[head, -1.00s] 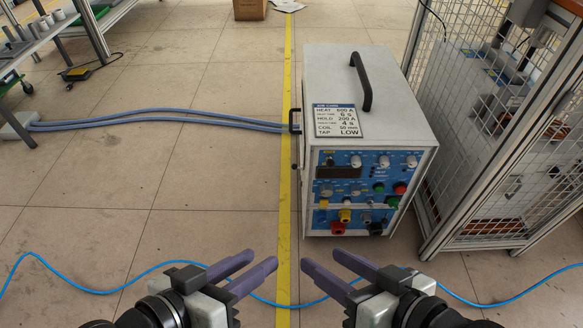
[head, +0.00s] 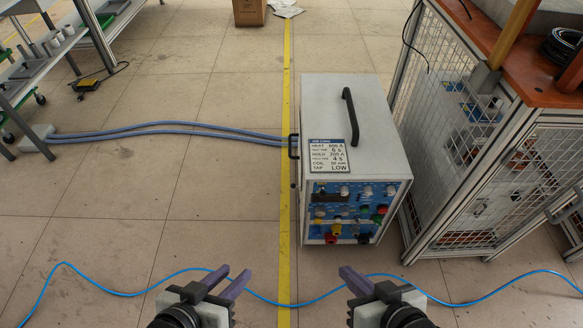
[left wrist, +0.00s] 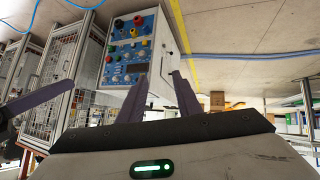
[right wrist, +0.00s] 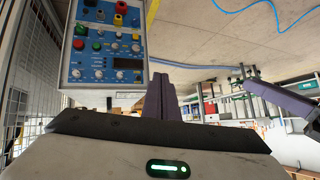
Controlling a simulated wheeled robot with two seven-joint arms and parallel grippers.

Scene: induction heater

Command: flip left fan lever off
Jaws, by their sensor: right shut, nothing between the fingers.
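The induction heater is a light grey box (head: 322,105) on the floor, right of centre in the head view. Its blue front panel (head: 352,208) carries knobs, small levers and coloured sockets, and also shows upside down in the left wrist view (left wrist: 130,50) and right wrist view (right wrist: 105,45). I cannot tell which small part is the left fan lever. My left gripper (head: 238,274) is open and empty, in front of the heater and to its left. My right gripper (head: 345,270) is shut and empty, in front of the panel and apart from it.
A wire-mesh cage (head: 460,140) with an orange top stands close to the heater's right. Blue hoses (head: 170,128) leave its left side. A thin blue cable (head: 130,290) crosses the floor near my grippers. A shelf rack (head: 60,45) stands at the left. Floor between is clear.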

